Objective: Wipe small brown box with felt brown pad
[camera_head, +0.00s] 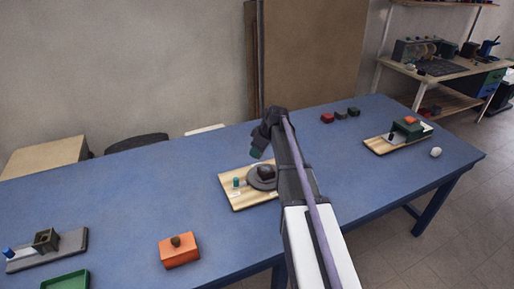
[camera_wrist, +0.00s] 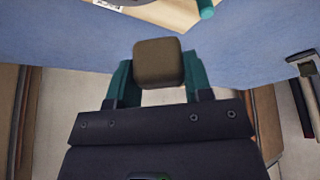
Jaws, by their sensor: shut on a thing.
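My gripper (camera_head: 257,153) is above the blue table, by the back edge of a wooden board. In the wrist view its teal fingers are shut on a brown, rounded block (camera_wrist: 158,62), which looks like the felt brown pad. The head view does not show the pad clearly. A small brown box (camera_head: 46,239) with a dark hollow in it stands on a grey board (camera_head: 75,246) at the far left, well apart from my gripper.
The wooden board (camera_head: 238,199) holds a teal peg (camera_head: 236,182) and a grey disc (camera_head: 258,183) with a dark knob. An orange box (camera_head: 180,253) and a green tray (camera_head: 66,281) are at the front left. Another board (camera_head: 378,145) is at the right. The left-middle table is clear.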

